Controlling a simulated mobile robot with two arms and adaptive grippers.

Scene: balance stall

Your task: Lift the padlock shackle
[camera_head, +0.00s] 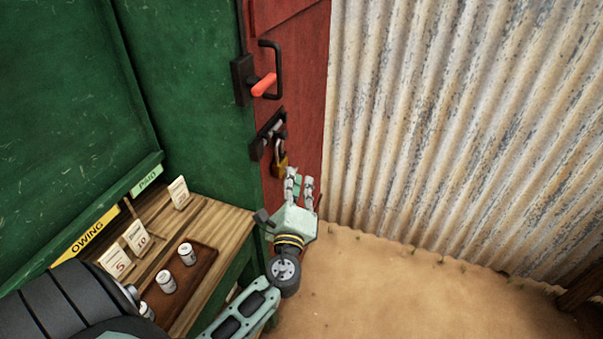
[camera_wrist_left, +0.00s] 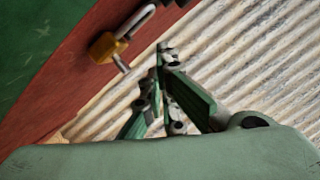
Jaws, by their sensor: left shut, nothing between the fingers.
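A brass padlock (camera_head: 280,163) with a grey shackle hangs at the dark hasp (camera_head: 268,134) on the red door. The padlock also shows in the left wrist view (camera_wrist_left: 107,46), with its shackle (camera_wrist_left: 138,20) running up to the right. A key-like piece sticks out of its lower end. My left gripper (camera_head: 299,180) is just below and to the right of the padlock in the head view, apart from it in the wrist view. Its fingers (camera_wrist_left: 161,65) come together at the tips and hold nothing. My right gripper is not in view.
The red door (camera_head: 295,75) has a dark handle with an orange-red lever (camera_head: 264,85) above the hasp. A wooden counter (camera_head: 222,219) with cards and small white containers stands at left. Corrugated metal wall (camera_head: 440,120) is at right, with open sandy ground below.

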